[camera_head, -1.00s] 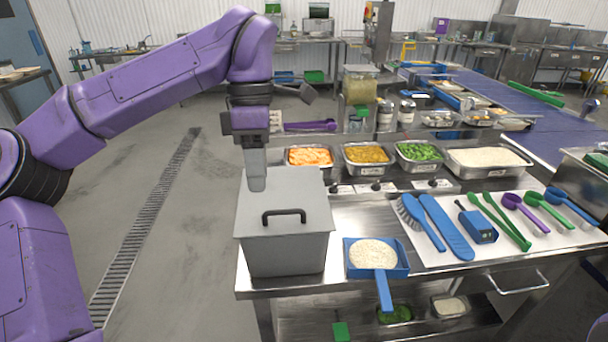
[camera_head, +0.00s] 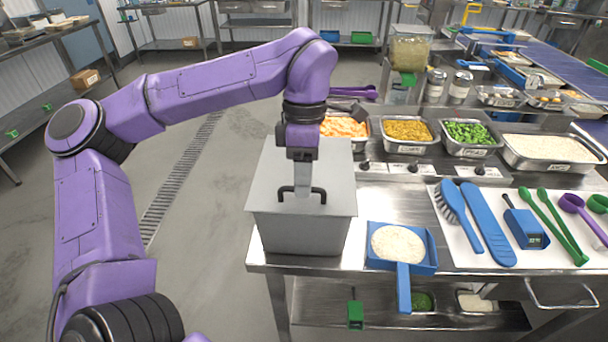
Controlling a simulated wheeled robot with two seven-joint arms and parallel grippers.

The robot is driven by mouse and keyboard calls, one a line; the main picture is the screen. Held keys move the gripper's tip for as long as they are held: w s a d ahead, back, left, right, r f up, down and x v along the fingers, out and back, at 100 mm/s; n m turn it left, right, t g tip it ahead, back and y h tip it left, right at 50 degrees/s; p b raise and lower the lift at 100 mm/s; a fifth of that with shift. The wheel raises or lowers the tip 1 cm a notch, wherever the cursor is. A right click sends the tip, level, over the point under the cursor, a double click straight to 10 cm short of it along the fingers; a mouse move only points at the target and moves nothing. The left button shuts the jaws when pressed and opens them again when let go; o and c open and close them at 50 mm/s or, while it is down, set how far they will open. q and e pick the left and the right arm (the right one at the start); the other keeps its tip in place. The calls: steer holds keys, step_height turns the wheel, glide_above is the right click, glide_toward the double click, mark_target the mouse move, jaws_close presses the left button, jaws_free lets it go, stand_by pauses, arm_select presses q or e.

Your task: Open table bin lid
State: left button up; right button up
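The grey square table bin (camera_head: 298,238) stands at the left end of the steel table. Its lid (camera_head: 335,175) lies flat on top, closed, with a black bar handle (camera_head: 318,196) near the front edge. My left gripper (camera_head: 302,192) points straight down at the handle, its grey fingers overlapping the middle of the bar. The fingers line up in this view, so I cannot tell whether they are apart or closed on the bar. My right gripper is out of view.
A blue scoop (camera_head: 430,262) of white rice lies right of the bin at the table's front edge. Behind are steel pans of orange (camera_head: 340,128), yellow (camera_head: 408,132) and green (camera_head: 468,136) food. Brushes and spoons lie on a white mat (camera_head: 470,252). Open floor lies left.

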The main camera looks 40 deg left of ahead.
arm_select(q)
steer(key=shift+s+r, duration=0.15)
steer(key=shift+s, duration=0.2)
steer(key=shift+w, duration=0.15)
jaws_close()
